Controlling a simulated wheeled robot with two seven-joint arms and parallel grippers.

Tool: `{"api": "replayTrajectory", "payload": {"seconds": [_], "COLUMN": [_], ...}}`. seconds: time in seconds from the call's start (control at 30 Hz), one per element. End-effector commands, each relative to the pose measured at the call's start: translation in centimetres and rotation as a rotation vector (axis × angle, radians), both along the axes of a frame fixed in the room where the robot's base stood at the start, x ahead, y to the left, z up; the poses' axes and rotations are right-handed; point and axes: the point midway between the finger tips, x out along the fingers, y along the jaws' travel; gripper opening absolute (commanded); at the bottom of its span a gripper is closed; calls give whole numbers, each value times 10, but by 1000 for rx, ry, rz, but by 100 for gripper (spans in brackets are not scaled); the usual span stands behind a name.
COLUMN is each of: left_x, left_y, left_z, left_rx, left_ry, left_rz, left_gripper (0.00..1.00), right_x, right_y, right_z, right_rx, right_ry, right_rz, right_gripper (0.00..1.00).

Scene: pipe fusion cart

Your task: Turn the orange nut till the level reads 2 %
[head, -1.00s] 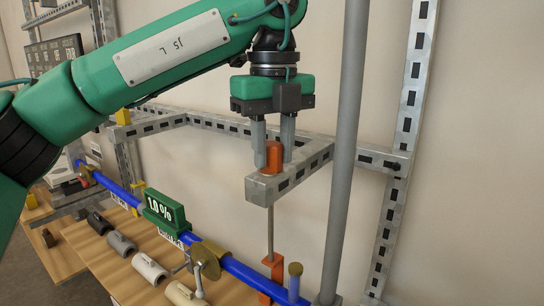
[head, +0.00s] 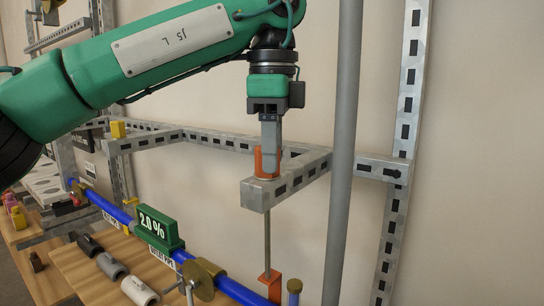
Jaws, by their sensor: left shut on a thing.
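The orange nut (head: 258,163) sits on top of the slotted grey bracket arm (head: 262,195), at its near end. My left gripper (head: 270,160) points straight down from above and is shut on the nut; its fingers line up one behind the other and partly hide it. A thin rod (head: 267,240) runs down from the bracket below the nut to an orange hanger (head: 271,286) at the blue pipe (head: 240,292). The green level (head: 160,228) lies on the pipe and reads 2.0 %. My right gripper is not in view.
A grey vertical post (head: 342,150) stands close to the right of the nut. A slotted upright (head: 401,150) is behind it against the wall. A wooden bench (head: 85,268) with several pipe fittings is below left.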

Motion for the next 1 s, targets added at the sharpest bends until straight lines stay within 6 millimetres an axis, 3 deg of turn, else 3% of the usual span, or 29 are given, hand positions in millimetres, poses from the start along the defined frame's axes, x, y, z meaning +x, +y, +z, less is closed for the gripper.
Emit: {"api": "replayTrajectory", "payload": {"seconds": [0.3,0.87,0.9,1.0], "left_x": [2,2,2,2], "left_y": [1,1,1,1], "left_z": [2,3,3,2], "left_rx": [-4,-4,-4,-2], "left_ry": [-4,-3,-3,-3], "left_rz": [131,158,157,156], "left_gripper": [7,7,36,52], "right_x": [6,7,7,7], "right_y": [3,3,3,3], "right_z": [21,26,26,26], "right_rx": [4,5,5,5], "right_ry": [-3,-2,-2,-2], "right_rz": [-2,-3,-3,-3], "right_gripper": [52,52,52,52]}}
